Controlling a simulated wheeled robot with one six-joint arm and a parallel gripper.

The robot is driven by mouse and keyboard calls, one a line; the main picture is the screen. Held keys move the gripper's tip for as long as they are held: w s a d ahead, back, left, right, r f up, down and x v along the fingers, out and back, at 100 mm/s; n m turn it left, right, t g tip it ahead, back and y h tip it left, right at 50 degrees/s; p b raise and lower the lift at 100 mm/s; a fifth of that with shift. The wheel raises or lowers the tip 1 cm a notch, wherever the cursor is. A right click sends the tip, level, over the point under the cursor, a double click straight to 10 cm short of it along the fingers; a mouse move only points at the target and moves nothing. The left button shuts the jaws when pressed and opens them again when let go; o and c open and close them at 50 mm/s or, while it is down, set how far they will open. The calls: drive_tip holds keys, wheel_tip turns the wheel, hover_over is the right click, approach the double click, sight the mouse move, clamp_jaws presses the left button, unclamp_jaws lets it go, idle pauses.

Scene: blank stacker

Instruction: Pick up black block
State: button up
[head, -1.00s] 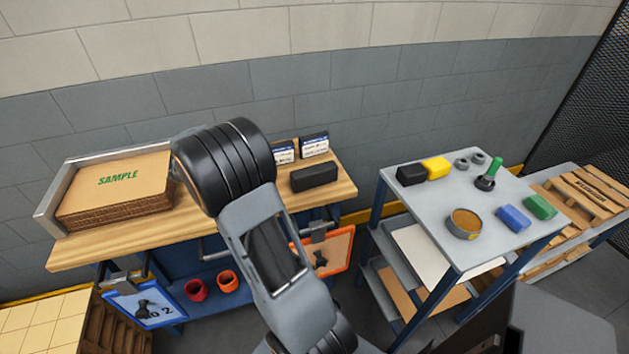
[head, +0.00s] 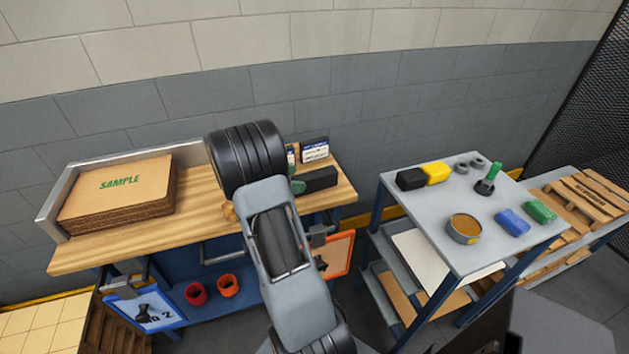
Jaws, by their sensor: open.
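A long black block (head: 321,179) lies on the wooden bench top, right of my arm's black joint. Its left end is covered by a small grey-green piece. I cannot tell whether that piece is part of my gripper. My gripper is otherwise hidden behind my arm, so its fingertips and their distance from the block do not show. A second, shorter black block (head: 410,179) lies on the grey cart top beside a yellow block (head: 436,173), with nothing of mine near it.
A cardboard stack marked SAMPLE (head: 118,190) stands at the bench's left. Small cards (head: 315,150) stand behind the long block. The grey cart (head: 425,215) also carries a round tin (head: 464,226), a blue block (head: 512,222) and a green block (head: 540,211). The bench's left-middle is clear.

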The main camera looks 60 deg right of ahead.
sight(315, 180)
drive_tip(key=shift+x, duration=1.6)
drive_tip(key=shift+c, duration=0.2)
drive_tip(key=c, duration=1.2)
